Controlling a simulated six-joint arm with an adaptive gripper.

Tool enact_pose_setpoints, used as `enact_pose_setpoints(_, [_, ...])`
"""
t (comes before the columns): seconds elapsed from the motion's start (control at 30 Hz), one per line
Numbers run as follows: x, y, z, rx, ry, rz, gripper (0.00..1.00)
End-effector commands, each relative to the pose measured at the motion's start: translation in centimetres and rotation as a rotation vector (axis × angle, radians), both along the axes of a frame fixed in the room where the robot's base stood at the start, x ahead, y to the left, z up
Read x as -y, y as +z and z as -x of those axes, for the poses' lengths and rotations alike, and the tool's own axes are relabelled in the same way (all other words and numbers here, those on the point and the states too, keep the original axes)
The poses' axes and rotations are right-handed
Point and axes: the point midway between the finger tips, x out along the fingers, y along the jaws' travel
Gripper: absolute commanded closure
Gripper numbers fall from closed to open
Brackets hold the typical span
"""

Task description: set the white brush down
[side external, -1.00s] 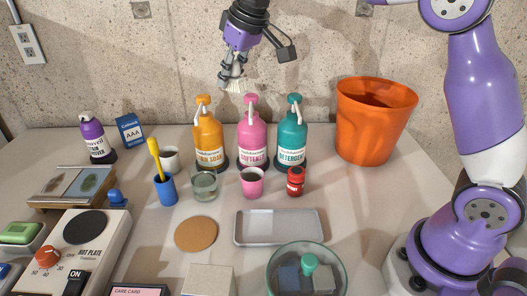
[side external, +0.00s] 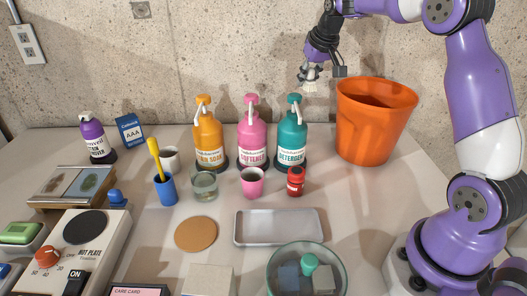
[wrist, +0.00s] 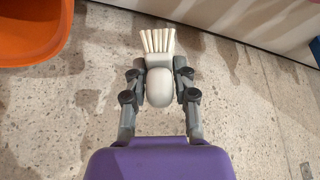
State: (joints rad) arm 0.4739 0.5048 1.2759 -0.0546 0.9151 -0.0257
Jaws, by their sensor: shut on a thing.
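The white brush (wrist: 160,86) is held between the fingers of my gripper (wrist: 160,82) in the wrist view, its pale bristles pointing to the top of the picture. In the side external view my gripper (side external: 310,74) is high above the table near the back wall. The brush (side external: 310,87) shows there as a small pale piece below the fingers, touching nothing beneath it. It is up and left of the orange bin and above the teal detergent bottle (side external: 291,137).
The orange bin (side external: 372,128) stands at the back right. An orange soap bottle (side external: 207,140) and a pink softener bottle (side external: 251,140) stand left of the teal one. A grey tray (side external: 242,228), a cork coaster (side external: 196,233) and a glass bowl (side external: 340,265) lie nearer. Table (side external: 360,200) right of the tray is bare.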

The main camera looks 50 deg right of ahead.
Motion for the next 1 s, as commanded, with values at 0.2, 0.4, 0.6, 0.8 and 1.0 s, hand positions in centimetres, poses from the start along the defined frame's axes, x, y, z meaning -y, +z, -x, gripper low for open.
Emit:
enact_pose_setpoints(0.2, [0.0,-4.9,0.0,-0.002,0.002,0.0,1.0])
enact_pose_setpoints(0.4, [-0.1,-9.0,0.0,-0.004,0.002,-0.002,1.0])
enact_pose_setpoints(0.6, [-0.1,-11.9,0.0,0.0,0.002,0.0,1.0])
enact_pose_setpoints(0.8, [-0.1,-14.9,0.0,-0.002,0.002,-0.001,1.0])
enact_pose_setpoints(1.0, [0.0,-15.8,-0.1,0.002,0.002,0.002,1.0])
